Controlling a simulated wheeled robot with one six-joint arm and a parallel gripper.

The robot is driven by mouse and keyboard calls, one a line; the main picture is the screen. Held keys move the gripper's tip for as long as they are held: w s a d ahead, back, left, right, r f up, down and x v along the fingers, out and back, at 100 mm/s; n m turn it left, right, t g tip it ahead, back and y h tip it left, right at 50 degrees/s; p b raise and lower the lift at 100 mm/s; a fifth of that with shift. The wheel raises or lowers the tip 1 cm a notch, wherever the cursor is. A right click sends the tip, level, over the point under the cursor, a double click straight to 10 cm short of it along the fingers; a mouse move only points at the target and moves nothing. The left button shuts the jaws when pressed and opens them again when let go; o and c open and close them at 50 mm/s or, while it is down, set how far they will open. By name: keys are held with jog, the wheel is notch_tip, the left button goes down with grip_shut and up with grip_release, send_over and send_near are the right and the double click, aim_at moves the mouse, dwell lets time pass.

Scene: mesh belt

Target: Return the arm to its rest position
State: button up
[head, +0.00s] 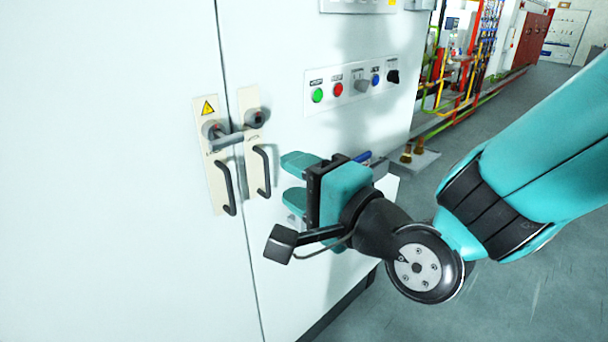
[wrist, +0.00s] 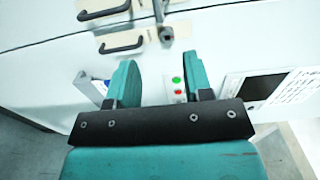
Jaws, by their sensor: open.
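My gripper (head: 290,178) is in front of the white cabinet (head: 300,35), to the right of its door handles in the head view. Its two teal fingers are spread apart with nothing between them. In the wrist view my gripper (wrist: 160,82) also shows open and empty, with the cabinet face beyond the fingers. My teal arm reaches in from the right side of the head view.
The cabinet has two black door handles (head: 226,188) and a grey latch lever (head: 227,140). A button panel (head: 352,85) with green and red buttons is above my gripper. Open grey floor (head: 420,310) lies to the right.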

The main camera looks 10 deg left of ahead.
jog(key=s+d+f+n+g+h, duration=0.1)
jog(key=s+d+n+g+h, duration=0.3)
jog(key=d, duration=0.5)
jog(key=s+d+f+n+g+h, duration=0.2)
jog(key=s+d+n+g+h, duration=0.3)
jog(key=s+d+n, duration=0.5)
jog(key=n+g, duration=0.1)
jog(key=g, duration=0.1)
jog(key=shift+d+g, duration=0.2)
jog(key=shift+g, duration=0.2)
jog(key=shift+f, duration=0.1)
